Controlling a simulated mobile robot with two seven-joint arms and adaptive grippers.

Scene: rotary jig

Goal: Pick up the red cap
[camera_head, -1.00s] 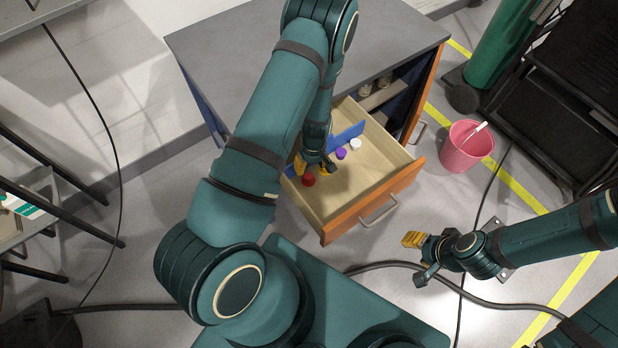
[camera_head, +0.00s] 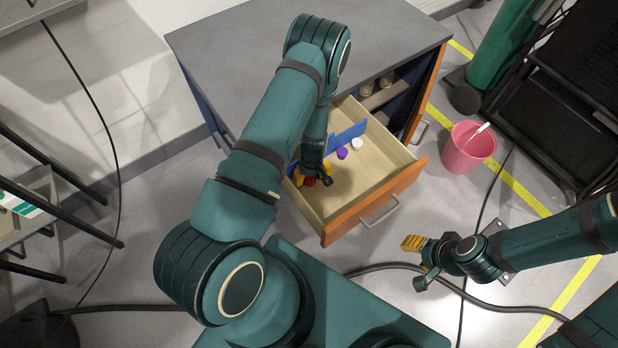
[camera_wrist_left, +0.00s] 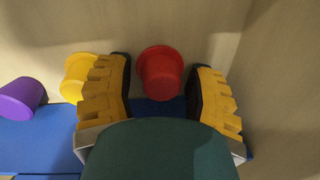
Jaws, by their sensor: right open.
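The red cap (camera_head: 309,182) lies in the open wooden drawer, near its left side, and is partly hidden by my left gripper (camera_head: 313,174). In the left wrist view the red cap (camera_wrist_left: 160,72) sits between the yellow fingertips of my left gripper (camera_wrist_left: 159,88). The fingers are spread, with a gap on both sides of the cap. My right gripper (camera_head: 413,243) is open and empty, out over the floor to the right of the drawer.
A yellow cap (camera_wrist_left: 78,78) stands close to the left finger, with a purple cap (camera_wrist_left: 22,97) further left. A white cap (camera_head: 357,143) lies near the blue divider (camera_head: 348,134). The drawer's walls (camera_head: 375,205) surround them. A pink bin (camera_head: 467,148) stands on the floor.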

